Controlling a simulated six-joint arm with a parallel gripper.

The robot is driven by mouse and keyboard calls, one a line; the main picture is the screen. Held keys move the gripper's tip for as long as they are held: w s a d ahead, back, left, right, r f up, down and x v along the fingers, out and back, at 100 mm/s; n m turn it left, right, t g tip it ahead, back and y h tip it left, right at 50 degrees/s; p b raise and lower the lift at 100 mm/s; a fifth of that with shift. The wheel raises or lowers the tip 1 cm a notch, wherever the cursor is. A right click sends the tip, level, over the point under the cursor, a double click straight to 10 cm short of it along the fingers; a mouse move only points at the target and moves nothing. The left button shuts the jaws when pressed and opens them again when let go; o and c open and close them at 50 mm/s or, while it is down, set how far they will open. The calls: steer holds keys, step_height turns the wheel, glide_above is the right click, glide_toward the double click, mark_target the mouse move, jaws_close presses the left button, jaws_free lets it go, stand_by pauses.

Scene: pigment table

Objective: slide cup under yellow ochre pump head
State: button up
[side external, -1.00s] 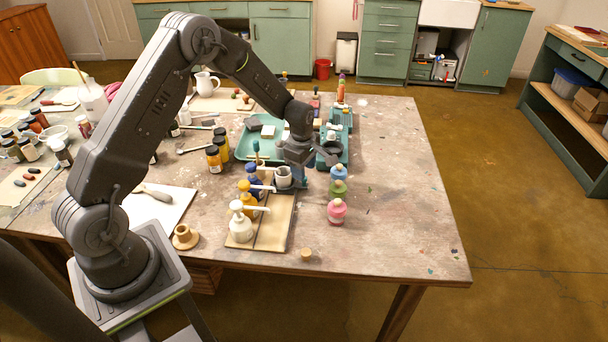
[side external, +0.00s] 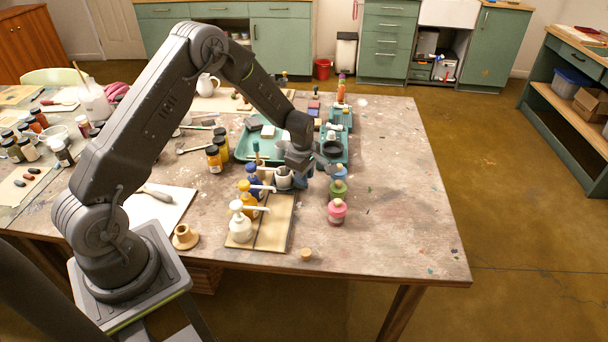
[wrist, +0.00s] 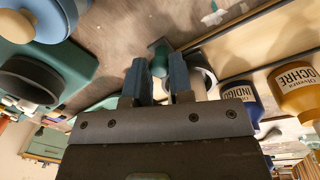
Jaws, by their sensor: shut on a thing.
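A small pale cup (side external: 283,180) stands at the far end of the pump board, by the tip of the blue indigo pump's nozzle. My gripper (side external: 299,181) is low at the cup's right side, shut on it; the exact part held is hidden. In the wrist view the cup (wrist: 207,80) shows partly behind the right one of the blue fingers (wrist: 160,75). The yellow ochre pump bottle (side external: 248,208), labelled OCHRE in the wrist view (wrist: 299,88), stands nearer the front, between the indigo pump (side external: 254,184) and a white pump (side external: 240,229). Its nozzle points right.
The wooden board (side external: 272,238) has clear room right of the nozzles. Green (side external: 338,190) and pink (side external: 337,212) bottles stand to the right. A teal tray (side external: 246,148) lies behind. A small wooden knob (side external: 306,255) sits near the front edge.

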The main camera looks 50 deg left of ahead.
jaws_close()
steer(key=s+d, duration=0.8)
steer(key=shift+s+d, duration=0.2)
steer(key=shift+d, duration=0.05)
steer(key=o, duration=0.8)
jaws_free()
steer(key=shift+c, duration=0.2)
step_height(320, 180, up, 14)
steer(key=s, duration=0.1)
steer(key=shift+d, duration=0.15)
